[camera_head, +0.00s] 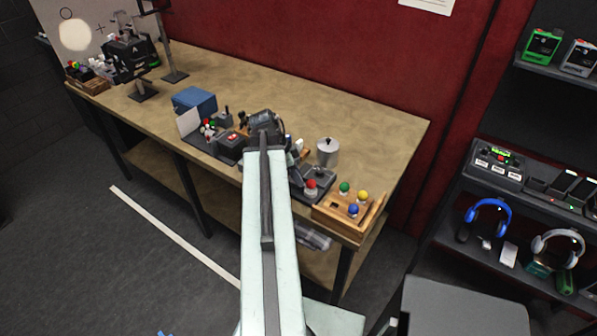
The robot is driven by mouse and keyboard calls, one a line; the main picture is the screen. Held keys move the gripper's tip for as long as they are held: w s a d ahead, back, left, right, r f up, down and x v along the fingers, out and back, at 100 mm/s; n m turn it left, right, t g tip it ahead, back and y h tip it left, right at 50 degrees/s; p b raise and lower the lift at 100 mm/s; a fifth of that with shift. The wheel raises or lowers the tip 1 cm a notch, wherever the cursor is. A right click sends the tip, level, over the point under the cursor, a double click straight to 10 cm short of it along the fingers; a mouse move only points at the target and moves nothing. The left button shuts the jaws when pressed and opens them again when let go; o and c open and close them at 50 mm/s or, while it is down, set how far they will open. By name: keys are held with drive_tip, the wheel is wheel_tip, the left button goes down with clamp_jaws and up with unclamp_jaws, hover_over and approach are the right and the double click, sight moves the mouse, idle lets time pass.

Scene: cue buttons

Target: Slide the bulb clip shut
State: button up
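My arm reaches forward over the wooden workbench (365,115). My dark gripper (265,122) is at its far end, above the middle of the bench among small dark devices. Its fingers blend into the things behind, so I cannot tell whether it is open or shut. I cannot make out the bulb clip for certain; it may be too small or hidden behind my arm. A black lamp-like device (130,58) on a stand is at the bench's far left, near a bright disc on a white board (76,35).
Left of my gripper are a blue box (195,101) and a dark box (229,147). To the right are a metal pot (327,151), a red button (311,187) and a wooden box with coloured buttons (343,212). Shelves with headphones (489,215) stand right. The bench's back right is clear.

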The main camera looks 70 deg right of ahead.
drive_tip(key=shift+r, duration=0.1)
drive_tip(key=p+v, duration=0.7)
drive_tip(key=shift+w+r, duration=0.15)
drive_tip(key=shift+r, duration=0.1)
